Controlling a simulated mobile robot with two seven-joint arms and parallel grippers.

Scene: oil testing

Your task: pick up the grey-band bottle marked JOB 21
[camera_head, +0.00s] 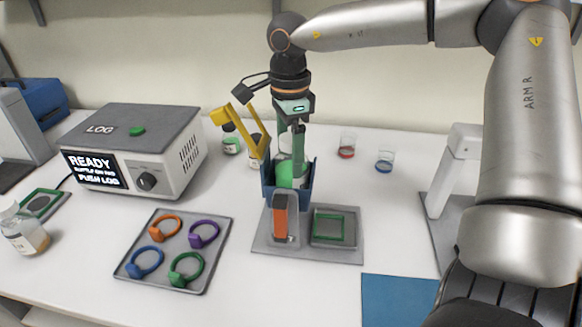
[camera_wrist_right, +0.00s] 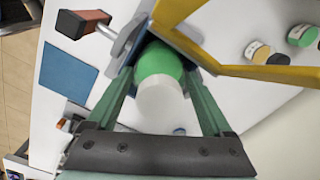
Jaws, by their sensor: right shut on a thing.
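My right gripper (camera_head: 291,157) points down with its green fingers shut on a bottle with green contents (camera_head: 287,173). The bottle stands upright in or just above a blue holder (camera_head: 268,188); I cannot tell whether it rests there. In the right wrist view the bottle (camera_wrist_right: 160,75) sits between the fingers, green with a pale top. Its band and job mark are not readable. Behind stand a green bottle (camera_head: 231,143) and a yellowish one (camera_head: 254,158). A bottle with amber liquid (camera_head: 25,235) stands at the far left. No JOB 21 mark is legible. My left gripper is not in view.
A yellow arm (camera_head: 236,122) rises beside the blue holder, and an orange handle (camera_head: 280,217) is in front. A tray (camera_head: 209,225) holds several coloured rings. A LOG box (camera_head: 135,145) reads READY. Small red (camera_head: 347,150) and blue (camera_head: 384,164) containers stand back right.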

